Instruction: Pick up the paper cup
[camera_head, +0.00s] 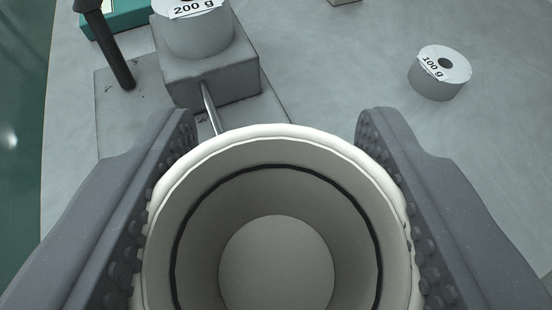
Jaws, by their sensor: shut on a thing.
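The paper cup (277,180) is white outside and grey-beige inside, with a dark ring running round its inner wall. It sits at the bottom centre of the view, and I look down into its open mouth. It looks empty. My gripper (277,130) is shut on the cup, with one dark grey studded finger against its left side and the other against its right. The cup's underside is hidden, so I cannot tell whether it touches the surface below.
A grey block on a base plate (120,115) stands just beyond the cup, carrying a 200 g weight (200,30). A black post (112,50) and a teal box (125,17) are at upper left. A 100 g weight (437,85) stands right on the grey table (330,70).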

